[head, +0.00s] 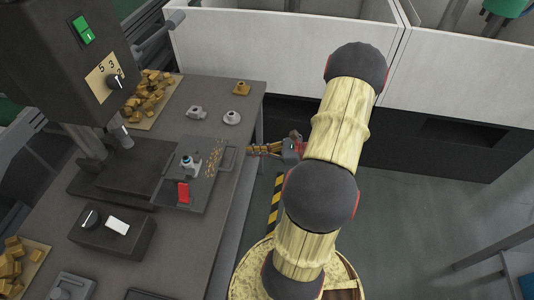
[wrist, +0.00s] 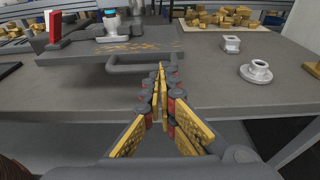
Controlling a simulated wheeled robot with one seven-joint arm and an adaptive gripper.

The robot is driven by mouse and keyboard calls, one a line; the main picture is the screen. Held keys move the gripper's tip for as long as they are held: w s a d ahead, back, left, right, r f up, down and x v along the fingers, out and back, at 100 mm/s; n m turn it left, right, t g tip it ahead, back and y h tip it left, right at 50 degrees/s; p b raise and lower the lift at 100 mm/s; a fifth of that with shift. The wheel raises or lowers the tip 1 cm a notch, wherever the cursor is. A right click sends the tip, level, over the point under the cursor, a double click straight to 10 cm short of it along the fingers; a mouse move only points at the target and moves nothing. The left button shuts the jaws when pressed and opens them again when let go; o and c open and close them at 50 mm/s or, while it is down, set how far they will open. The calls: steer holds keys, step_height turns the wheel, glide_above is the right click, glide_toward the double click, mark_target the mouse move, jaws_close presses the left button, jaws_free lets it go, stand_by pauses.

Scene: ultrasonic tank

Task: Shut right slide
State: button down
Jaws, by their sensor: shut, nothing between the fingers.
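A grey flat slide (head: 200,196) sticks out to the right of the dark machine base, with a bar handle (head: 231,157) on its right edge. It carries a small fitting with a blue top (head: 186,162), a red block (head: 183,192) and scattered brass chips (head: 214,157). In the wrist view the slide (wrist: 85,58) is ahead and to the left, its handle (wrist: 125,67) facing me. My gripper (head: 249,149) is shut and empty, fingers pointing at the handle side. In the wrist view my fingertips (wrist: 161,70) are close to the handle's right end; I cannot tell whether they touch.
The machine column with a green switch (head: 82,30) and dial stands at the left. A control box (head: 112,229) sits in front of it. Brass pieces lie on a tray (head: 150,98); small flanged parts (head: 232,118) stand near the table's right edge. Floor right of the table is open.

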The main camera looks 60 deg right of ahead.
mark_target(191, 143)
steer(key=x, duration=0.2)
steer(key=shift+w+a+f, duration=0.1)
steer(key=shift+w+a, duration=0.05)
steer(key=shift+w, duration=0.2)
steer(key=shift+w, duration=0.1)
steer(key=r+x, duration=0.1)
steer(key=x, duration=0.5)
steer(key=r+p+x, duration=0.1)
steer(key=x, duration=0.5)
steer(key=r+x, duration=0.1)
steer(key=x, duration=0.5)
steer(key=shift+w+a+r, duration=0.35)
steer(key=shift+w+r, duration=0.05)
steer(key=shift+w, duration=0.15)
steer(key=shift+w+a, duration=0.25)
steer(key=shift+w, duration=0.45)
steer(key=shift+r, duration=0.1)
